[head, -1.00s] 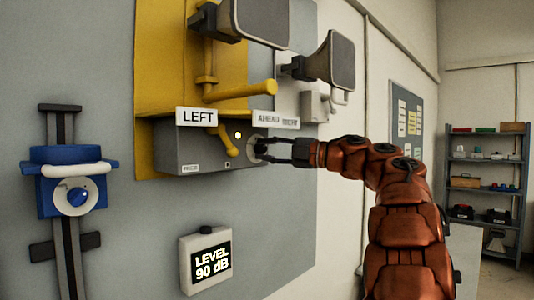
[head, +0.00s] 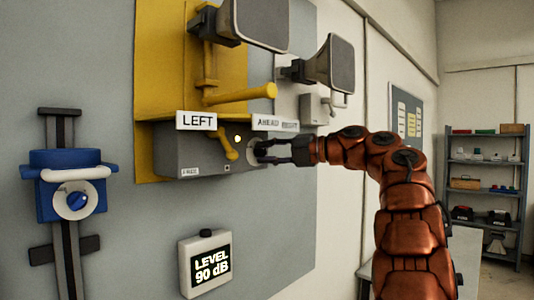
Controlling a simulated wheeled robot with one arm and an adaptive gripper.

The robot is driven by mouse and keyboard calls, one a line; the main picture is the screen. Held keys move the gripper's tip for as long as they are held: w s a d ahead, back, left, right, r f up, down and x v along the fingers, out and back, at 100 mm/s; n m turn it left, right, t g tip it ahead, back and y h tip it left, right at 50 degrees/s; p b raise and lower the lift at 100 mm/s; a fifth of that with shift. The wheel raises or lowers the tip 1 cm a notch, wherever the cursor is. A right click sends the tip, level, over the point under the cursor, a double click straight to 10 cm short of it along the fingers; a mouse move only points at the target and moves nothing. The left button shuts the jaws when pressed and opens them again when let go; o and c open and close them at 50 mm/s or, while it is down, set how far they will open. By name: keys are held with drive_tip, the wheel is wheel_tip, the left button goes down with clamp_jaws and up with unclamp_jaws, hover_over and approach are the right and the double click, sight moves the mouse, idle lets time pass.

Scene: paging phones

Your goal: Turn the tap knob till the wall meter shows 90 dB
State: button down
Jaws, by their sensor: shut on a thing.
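The tap knob (head: 261,151) is a small dark knob on a round pale plate at the right end of a grey box on the wall. My gripper (head: 268,152) comes from the right and is shut on the knob; its fingers hide much of it. The wall meter (head: 206,263) is a pale box below with a black screen reading "LEVEL 90 dB". A small yellow lever (head: 230,149) and a lit yellowish lamp (head: 237,139) are on the box, left of the knob.
A "LEFT" sign (head: 197,120) and an "AHEAD" sign (head: 268,123) stand on the box's top edge. A yellow bar (head: 240,94) and grey horns (head: 338,62) jut out above. A blue unit with a white dial (head: 75,201) is at left. Shelves (head: 487,190) stand far right.

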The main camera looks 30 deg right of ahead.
drive_tip(key=c, duration=0.9)
unclamp_jaws()
drive_tip(key=f+v, duration=0.1)
drive_tip(key=v, duration=1.1)
drive_tip(key=shift+r, duration=0.45)
